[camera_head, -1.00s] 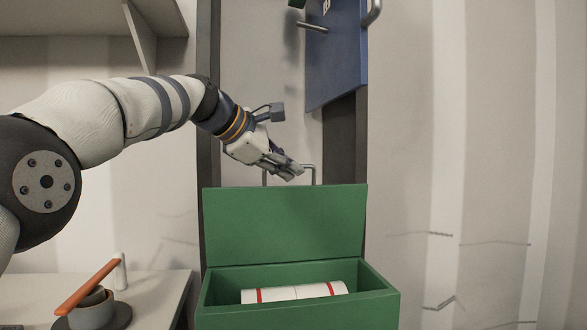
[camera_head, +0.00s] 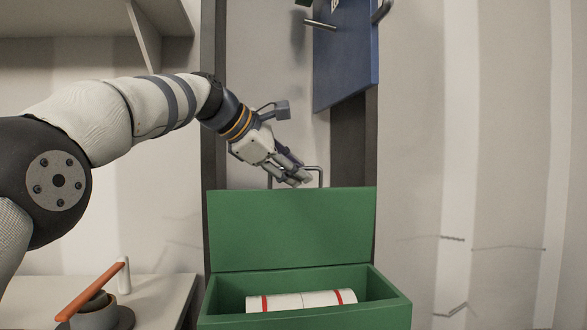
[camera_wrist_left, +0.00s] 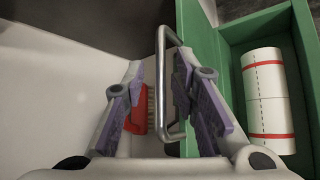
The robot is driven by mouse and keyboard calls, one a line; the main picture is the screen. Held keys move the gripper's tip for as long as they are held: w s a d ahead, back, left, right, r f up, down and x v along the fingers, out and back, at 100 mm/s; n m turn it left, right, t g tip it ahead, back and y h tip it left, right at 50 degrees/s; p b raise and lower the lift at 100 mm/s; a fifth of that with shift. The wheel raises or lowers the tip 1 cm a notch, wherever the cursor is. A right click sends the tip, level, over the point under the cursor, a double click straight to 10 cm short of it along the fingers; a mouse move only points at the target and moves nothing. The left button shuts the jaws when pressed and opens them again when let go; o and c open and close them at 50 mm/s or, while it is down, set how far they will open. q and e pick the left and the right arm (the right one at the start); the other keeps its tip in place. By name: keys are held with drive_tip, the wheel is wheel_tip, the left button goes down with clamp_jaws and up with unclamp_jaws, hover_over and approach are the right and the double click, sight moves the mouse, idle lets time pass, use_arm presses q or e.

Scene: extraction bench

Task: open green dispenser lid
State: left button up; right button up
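The green dispenser (camera_head: 390,312) is an open-topped box low in the head view. Its green lid (camera_head: 290,230) stands upright at the back, and the box's inside is exposed. A metal handle (camera_head: 321,172) shows above the lid's top edge. My left gripper (camera_head: 297,178) is at this handle. In the left wrist view, the handle (camera_wrist_left: 162,80) lies between the parted fingers, close to the right finger; I cannot tell whether they touch. The left gripper is open (camera_wrist_left: 160,88). My right gripper is in no view.
A blue panel (camera_head: 345,60) with metal handles hangs above.

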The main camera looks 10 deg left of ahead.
use_arm(q)
drive_tip(key=shift+s+a+r, duration=0.2)
drive_tip(key=shift+a, duration=0.05)
drive_tip(key=v, duration=1.1)
drive_tip(key=shift+s, duration=0.15)
